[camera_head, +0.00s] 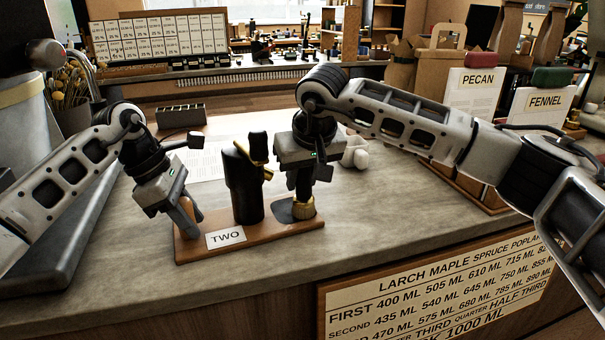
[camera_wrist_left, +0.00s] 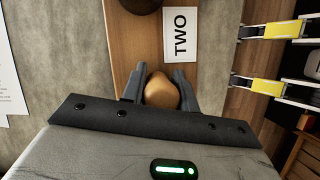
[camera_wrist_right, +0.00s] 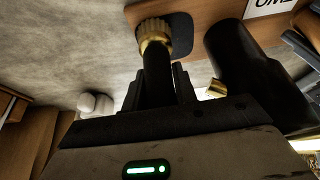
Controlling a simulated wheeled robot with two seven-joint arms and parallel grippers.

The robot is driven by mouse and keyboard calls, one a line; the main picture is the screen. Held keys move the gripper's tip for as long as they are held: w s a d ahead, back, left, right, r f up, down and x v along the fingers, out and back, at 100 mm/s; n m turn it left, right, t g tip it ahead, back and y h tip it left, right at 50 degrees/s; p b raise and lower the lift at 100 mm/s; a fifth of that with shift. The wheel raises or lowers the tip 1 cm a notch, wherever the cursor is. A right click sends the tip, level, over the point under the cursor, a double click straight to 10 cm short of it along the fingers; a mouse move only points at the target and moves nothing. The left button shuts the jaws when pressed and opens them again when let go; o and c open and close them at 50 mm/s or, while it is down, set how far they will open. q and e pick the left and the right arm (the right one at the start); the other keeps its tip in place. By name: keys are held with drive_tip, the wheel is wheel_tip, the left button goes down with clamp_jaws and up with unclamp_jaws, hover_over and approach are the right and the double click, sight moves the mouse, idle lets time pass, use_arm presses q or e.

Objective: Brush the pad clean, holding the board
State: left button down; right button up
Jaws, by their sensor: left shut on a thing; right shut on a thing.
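The wooden board (camera_head: 275,236) with the TWO label (camera_head: 226,238) lies on the grey counter. My left gripper (camera_head: 188,218) is shut on a rounded wooden knob (camera_wrist_left: 161,92) at the board's left end. A dark pad (camera_head: 281,211) lies on the board's right end; it also shows in the right wrist view (camera_wrist_right: 181,30). My right gripper (camera_head: 303,178) is shut on the dark handle of an upright brush with a gold-coloured head (camera_wrist_right: 154,32). The brush head (camera_head: 304,208) is at the pad's right edge; I cannot tell whether it touches. I cannot make out any dirt on the pad.
A tall black cylindrical thing (camera_head: 242,186) with a gold-coloured part stands on the board between my grippers. A small white object (camera_head: 355,152) sits behind my right gripper. PECAN (camera_head: 476,92) and FENNEL (camera_head: 543,110) bins stand at the right. Counter in front of the board is clear.

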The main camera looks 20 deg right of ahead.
drive_tip(key=shift+w+d, duration=1.2)
drive_tip(key=shift+w, duration=0.3)
drive_tip(key=shift+s+a, duration=1.2)
drive_tip(key=shift+s, duration=0.3)
drive_tip(key=shift+w+d+f, duration=0.15)
drive_tip(key=shift+w+d, duration=1.05)
drive_tip(key=shift+w, duration=0.25)
